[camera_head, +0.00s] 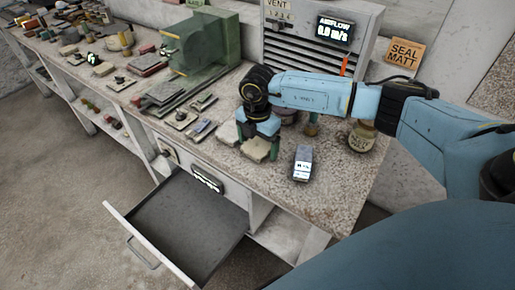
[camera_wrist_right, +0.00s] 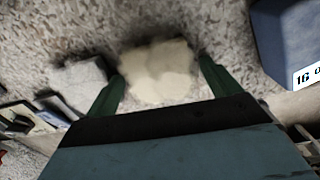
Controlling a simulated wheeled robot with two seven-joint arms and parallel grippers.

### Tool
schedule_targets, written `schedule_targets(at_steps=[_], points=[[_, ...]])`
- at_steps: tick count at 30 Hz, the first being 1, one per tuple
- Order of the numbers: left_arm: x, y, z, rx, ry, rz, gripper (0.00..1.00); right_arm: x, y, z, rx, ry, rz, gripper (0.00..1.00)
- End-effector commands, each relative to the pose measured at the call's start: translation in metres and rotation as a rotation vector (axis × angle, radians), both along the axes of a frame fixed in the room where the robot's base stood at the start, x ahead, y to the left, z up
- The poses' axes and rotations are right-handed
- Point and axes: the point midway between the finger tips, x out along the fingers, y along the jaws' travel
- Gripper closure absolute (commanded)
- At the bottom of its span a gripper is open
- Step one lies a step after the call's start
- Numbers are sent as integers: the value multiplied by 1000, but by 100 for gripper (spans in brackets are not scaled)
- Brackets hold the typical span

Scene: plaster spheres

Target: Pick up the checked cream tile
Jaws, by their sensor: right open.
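A cream tile (camera_head: 256,151) lies on the speckled bench top below my right gripper (camera_head: 260,145). In the right wrist view the tile (camera_wrist_right: 158,72) shows pale cream with a faint lighter patchwork. It sits between and slightly beyond the two green fingertips of the right gripper (camera_wrist_right: 162,82). The fingers are spread, one on each side of the tile, with a gap visible at each. Whether they are level with it I cannot tell. The gripper partly covers the tile in the head view. My left gripper is out of view.
A paler grey tile (camera_wrist_right: 80,84) lies just left of the fingers. A dark blue-grey meter (camera_head: 302,163) stands to the right, and a labelled jar (camera_head: 362,136) behind it. An open, empty drawer (camera_head: 187,225) juts out below the bench front. Small samples crowd the bench leftward.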

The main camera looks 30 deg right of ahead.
Motion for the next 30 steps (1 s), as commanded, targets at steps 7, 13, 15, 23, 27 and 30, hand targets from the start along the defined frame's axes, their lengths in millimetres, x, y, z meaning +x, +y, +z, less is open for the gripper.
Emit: schedule_targets(at_steps=[7,13,15,23,27,30], points=[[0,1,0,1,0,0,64,0,0,0,0,-1,0,17],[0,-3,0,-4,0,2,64,0,0,0,0,-1,0,44],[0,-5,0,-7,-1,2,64,0,0,1,0,-1,0,53],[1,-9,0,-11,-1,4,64,1,0,1,1,-3,0,66],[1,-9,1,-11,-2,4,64,1,0,8,2,-5,-1,66],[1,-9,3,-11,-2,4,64,2,0,23,2,-7,0,66]])
